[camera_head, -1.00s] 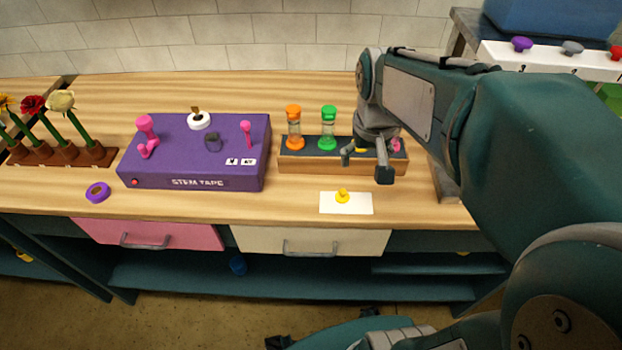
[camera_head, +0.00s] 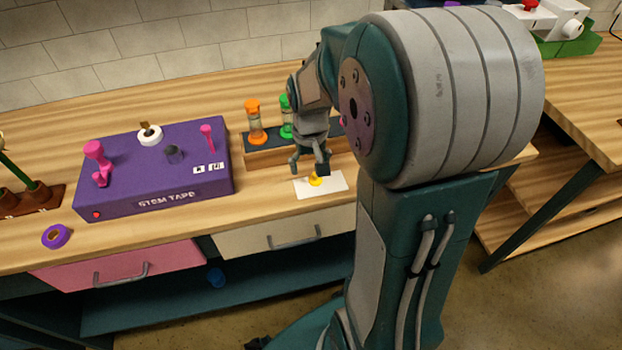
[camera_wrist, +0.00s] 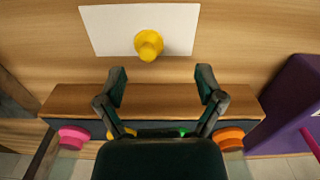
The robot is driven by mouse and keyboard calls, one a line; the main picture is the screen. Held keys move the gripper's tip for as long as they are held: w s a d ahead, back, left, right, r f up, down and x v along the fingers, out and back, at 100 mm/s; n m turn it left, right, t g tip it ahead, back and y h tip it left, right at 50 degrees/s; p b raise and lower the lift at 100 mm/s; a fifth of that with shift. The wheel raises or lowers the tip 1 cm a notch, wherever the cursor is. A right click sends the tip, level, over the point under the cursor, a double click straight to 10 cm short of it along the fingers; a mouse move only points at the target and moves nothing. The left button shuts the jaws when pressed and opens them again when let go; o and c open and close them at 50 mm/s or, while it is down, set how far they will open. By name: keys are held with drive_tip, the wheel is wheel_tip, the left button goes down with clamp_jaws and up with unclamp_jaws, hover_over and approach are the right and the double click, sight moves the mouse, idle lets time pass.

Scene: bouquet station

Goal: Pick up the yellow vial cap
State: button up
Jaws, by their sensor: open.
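The yellow vial cap (camera_head: 315,180) sits on a white card (camera_head: 336,184) near the front edge of the table. In the wrist view the cap (camera_wrist: 148,44) rests on the card (camera_wrist: 110,28), centred ahead of the fingertips and apart from them. My gripper (camera_head: 309,168) is open and empty, just above and behind the card in the head view. In the wrist view its two fingers (camera_wrist: 160,80) are spread wide, with the cap beyond their tips.
A wooden vial rack (camera_head: 262,158) holds an orange-capped vial (camera_head: 255,120) and a green-capped vial (camera_head: 287,116), behind my gripper. A purple stem tape box (camera_head: 155,175) stands to the left, with a purple tape roll (camera_head: 56,236) beside it. Drawers sit below the table edge.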

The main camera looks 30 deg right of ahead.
sight(313, 175)
drive_tip(key=f, duration=0.2)
drive_tip(key=d+f, duration=0.1)
drive_tip(key=shift+s+d+f, duration=0.15)
drive_tip(key=shift+f, duration=0.25)
drive_tip(key=shift+d+f, duration=0.1)
drive_tip(key=shift+d, duration=0.3)
drive_tip(key=shift+a, duration=0.75)
drive_tip(key=c, duration=0.7)
drive_tip(key=shift+c, duration=0.8)
drive_tip(key=shift+d, duration=0.35)
